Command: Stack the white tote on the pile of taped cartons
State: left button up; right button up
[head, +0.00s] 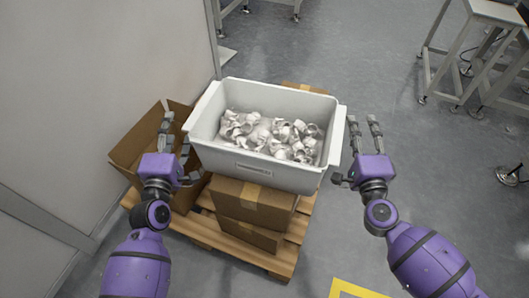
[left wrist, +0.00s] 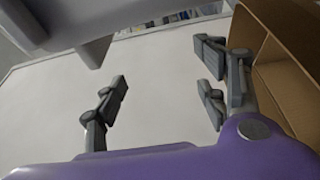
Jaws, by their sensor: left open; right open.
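The white tote (head: 257,178), full of white caps or fittings (head: 270,137), sits level over the pile of taped cartons (head: 252,205) and seems to rest on it. Its underside is hidden, so I cannot see the contact. My left gripper (head: 176,135) is open just beside the tote's left rim, fingers pointing away from me. My right gripper (head: 363,125) is open just off the right rim, with a small gap. In the left wrist view my left gripper (left wrist: 160,88) holds nothing between its fingers. A pale grey shape, probably the tote, shows at that view's upper left.
The cartons stand on a wooden pallet (head: 285,262). An open brown box (head: 127,155) is left of the tote, close to my left gripper; it also shows in the left wrist view (left wrist: 285,70). A pale wall panel bounds the left.

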jog(key=o, duration=0.5)
jog(key=shift+d, duration=0.1)
pick_arm(q)
jog(key=shift+a, duration=0.1)
jog(key=s, duration=1.2)
pick_arm(e)
jog(key=s, duration=1.2)
jog(key=shift+f, duration=0.1)
pick_arm(q)
jog(key=shift+f, duration=0.1)
